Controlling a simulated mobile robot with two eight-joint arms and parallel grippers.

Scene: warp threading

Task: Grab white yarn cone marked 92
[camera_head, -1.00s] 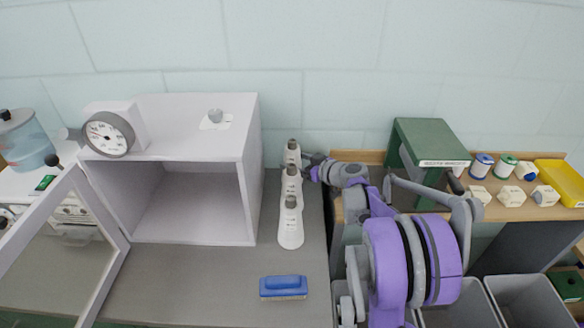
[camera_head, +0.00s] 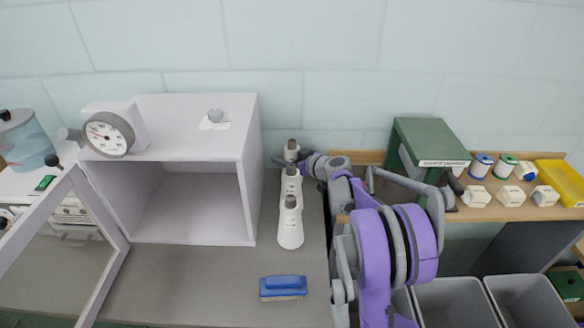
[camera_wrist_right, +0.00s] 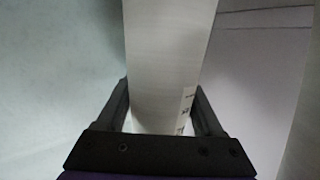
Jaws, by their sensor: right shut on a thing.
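Three white bottle-shaped cones with dark tips stand in a row from back to front beside the white cabinet. My right gripper (camera_head: 293,160) reaches in from the right and is shut on the rear cone (camera_head: 292,145). In the right wrist view the white cone (camera_wrist_right: 168,60) stands between the two dark fingers of that gripper (camera_wrist_right: 160,112), with part of a printed label showing. The number on it is too small and cut off to read. The middle cone (camera_head: 291,186) and the front cone (camera_head: 290,229) stand free, upright and close together. My left gripper is not in view.
The open white cabinet (camera_head: 252,190) stands just left of the cones. A blue brush (camera_head: 283,286) lies in front on the grey counter (camera_head: 190,285). A green box (camera_head: 430,143) and small spools stand on the wooden shelf to the right. Grey bins (camera_head: 520,290) sit below.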

